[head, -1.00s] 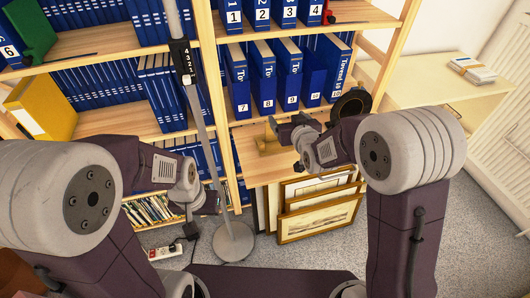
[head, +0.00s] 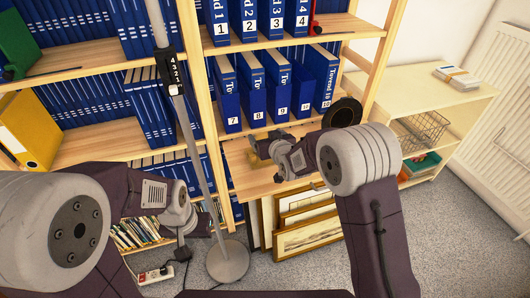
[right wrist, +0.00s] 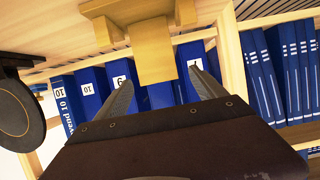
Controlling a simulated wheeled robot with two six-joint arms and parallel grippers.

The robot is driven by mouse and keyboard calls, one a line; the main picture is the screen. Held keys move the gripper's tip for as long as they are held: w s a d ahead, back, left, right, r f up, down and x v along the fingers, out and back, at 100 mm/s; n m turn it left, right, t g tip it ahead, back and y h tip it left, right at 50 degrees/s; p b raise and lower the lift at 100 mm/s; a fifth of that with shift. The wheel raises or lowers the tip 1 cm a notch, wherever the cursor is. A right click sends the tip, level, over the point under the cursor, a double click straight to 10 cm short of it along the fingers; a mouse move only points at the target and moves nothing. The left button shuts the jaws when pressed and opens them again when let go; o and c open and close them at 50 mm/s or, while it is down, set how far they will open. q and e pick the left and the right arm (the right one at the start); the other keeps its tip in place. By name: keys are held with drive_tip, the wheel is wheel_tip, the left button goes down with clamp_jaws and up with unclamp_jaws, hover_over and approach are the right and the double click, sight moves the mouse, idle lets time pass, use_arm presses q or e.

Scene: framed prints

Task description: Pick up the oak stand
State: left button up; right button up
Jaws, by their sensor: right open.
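The oak stand (right wrist: 152,52) is a pale wooden piece with a flat upright block and a wider foot. In the right wrist view it shows at top centre, ahead of and between the fingers. In the head view my right arm mostly hides it on the wooden shelf. My right gripper (right wrist: 164,92) is open, its two fingers apart on either side of the stand's lower part in that view. I cannot tell whether they touch it. My left gripper (head: 190,236) hangs low in front of the left shelves, away from the stand; its jaws are not clear.
Numbered blue binders (head: 278,83) stand on the shelf above. A round black object (head: 343,111) is right of the stand, also in the right wrist view (right wrist: 18,112). Framed prints (head: 305,225) lean below the shelf. A lamp pole with a round base (head: 228,262) stands left.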

sight(265, 134)
drive_tip(key=x, duration=0.3)
drive_tip(key=shift+w+d+f, duration=0.1)
drive_tip(key=shift+f, duration=0.05)
drive_tip(key=shift+c, duration=0.3)
clamp_jaws()
drive_tip(key=shift+r, duration=0.2)
drive_tip(key=w+d+r+p, duration=0.2)
drive_tip(key=w+r, duration=0.1)
drive_tip(key=w+d+r+p, duration=0.2)
drive_tip(key=d+r, duration=0.1)
drive_tip(key=r, duration=0.1)
drive_tip(key=w+d+r+p, duration=0.2)
drive_tip(key=w+r+p, duration=0.1)
drive_tip(key=shift+w+d+r, duration=0.3)
drive_tip(key=shift+d+r, duration=0.1)
